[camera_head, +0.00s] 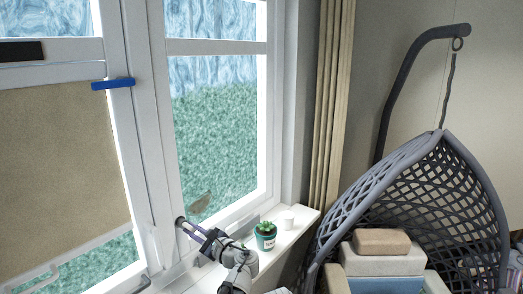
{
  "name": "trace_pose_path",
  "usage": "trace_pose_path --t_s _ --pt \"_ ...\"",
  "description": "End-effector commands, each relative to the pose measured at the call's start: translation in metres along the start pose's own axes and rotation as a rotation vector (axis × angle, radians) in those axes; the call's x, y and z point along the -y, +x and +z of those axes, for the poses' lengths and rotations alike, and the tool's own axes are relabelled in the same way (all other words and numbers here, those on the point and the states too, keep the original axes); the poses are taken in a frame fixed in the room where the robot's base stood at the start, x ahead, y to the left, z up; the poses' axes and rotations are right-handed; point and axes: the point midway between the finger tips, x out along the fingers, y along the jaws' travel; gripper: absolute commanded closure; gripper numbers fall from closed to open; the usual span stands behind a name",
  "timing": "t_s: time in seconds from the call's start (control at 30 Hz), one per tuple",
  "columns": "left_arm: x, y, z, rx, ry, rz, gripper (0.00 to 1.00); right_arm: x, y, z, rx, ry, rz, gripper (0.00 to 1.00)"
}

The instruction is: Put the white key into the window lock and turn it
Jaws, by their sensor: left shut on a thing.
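My left gripper (190,228) is at the lower part of the white window frame, its fingertips at a small dark round spot (180,221) that looks like the window lock. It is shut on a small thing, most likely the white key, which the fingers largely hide. I cannot tell how deep the key sits in the lock or how it is turned. My left arm reaches up from the bottom middle, over the sill. My right gripper is out of view.
A potted plant (265,238) and a small white pot (286,220) stand on the white sill (300,222), right of my gripper. A blue bar (113,84) is on the frame. A hanging wicker chair (400,190) with cushions (381,242) fills the right side.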

Motion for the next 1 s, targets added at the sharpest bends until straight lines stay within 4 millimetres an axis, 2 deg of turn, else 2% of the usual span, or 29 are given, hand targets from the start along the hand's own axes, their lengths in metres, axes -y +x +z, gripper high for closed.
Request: trace_pose_path --t_s 0.27,0.3,0.6,0.83,1.0 --pt "0.002 0.003 0.002 0.007 0.036 -0.004 1.0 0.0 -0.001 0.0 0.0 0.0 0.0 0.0" --pt "0.002 0.003 0.002 0.007 0.035 -0.004 0.81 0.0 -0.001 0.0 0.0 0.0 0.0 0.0" --pt "0.001 0.001 0.001 0.004 0.032 -0.002 0.49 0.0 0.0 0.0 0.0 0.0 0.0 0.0" --pt "0.001 0.0 0.001 0.003 0.031 -0.002 0.49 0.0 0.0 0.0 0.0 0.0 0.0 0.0" --pt "0.001 -0.011 0.001 0.001 0.03 -0.003 0.49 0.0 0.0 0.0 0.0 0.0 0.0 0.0"
